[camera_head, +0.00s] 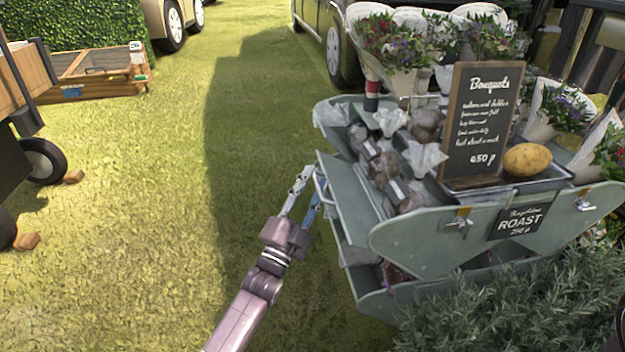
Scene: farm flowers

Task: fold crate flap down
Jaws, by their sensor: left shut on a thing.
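The grey-green crate (430,235) stands at the right, stacked on a display. Its flap (348,200) is a flat panel on the crate's left side, slanting down and outward. My left gripper (313,176) reaches up from the bottom of the view, and its fingers are shut on the flap's outer left edge. The exact contact is small and partly hidden by the fingers. My right gripper is not in view.
Flower bouquets (395,50) stand behind. A leafy bush (500,310) fills the lower right. Open grass (150,230) lies to the left, with a wheeled cart (40,160) at the far left.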

